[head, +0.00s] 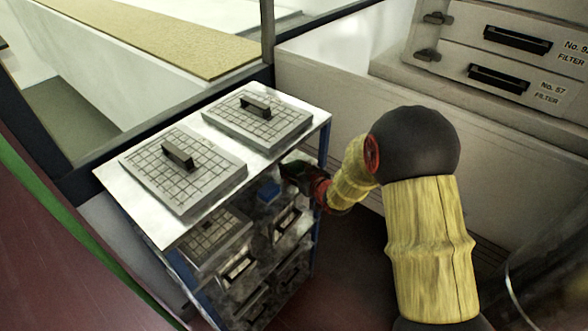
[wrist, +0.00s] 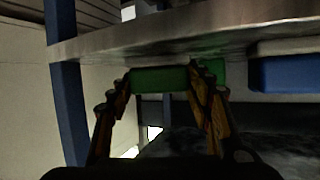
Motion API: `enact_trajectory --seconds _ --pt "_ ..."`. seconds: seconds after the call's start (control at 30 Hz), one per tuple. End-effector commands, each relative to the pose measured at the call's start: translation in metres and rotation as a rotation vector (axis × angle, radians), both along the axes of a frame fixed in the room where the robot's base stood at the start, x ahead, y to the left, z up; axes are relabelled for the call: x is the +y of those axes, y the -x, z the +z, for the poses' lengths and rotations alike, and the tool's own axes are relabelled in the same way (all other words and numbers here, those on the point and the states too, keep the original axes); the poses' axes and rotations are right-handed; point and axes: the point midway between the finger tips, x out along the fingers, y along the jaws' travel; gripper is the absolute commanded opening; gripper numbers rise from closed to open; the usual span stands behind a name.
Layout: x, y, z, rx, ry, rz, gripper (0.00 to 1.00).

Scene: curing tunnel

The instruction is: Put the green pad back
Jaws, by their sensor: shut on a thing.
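The green pad (wrist: 160,81) is between the fingers of my gripper (wrist: 160,73) in the wrist view, just under the metal top of a rack (wrist: 95,45). Green also shows around the right finger. My gripper is shut on the pad; I cannot tell whether the pad touches the top. In the head view my dark gripper (head: 297,172) reaches in at the right side of the rack, below its top (head: 152,213). The pad is hidden there. A blue pad (wrist: 288,73) hangs under the top to the right in the wrist view and also shows in the head view (head: 268,191).
Two gridded plates with dark handles, one nearer (head: 205,185) and one farther (head: 285,128), lie on the rack top. A blue post (wrist: 66,110) stands left of my gripper in the wrist view. Filter cabinets (head: 500,50) stand behind.

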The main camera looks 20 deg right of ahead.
Motion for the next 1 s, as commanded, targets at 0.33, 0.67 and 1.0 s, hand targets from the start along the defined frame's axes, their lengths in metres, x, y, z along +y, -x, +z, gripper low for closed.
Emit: enact_trajectory --seconds 0.33,0.67,1.0 --pt "0.0 -0.0001 -0.0021 -0.002 0.0 0.0 0.51" --pt "0.0 0.0 -0.001 -0.001 0.001 0.0 0.68" --pt "0.0001 0.0 0.0015 -0.001 0.001 0.0 0.68"
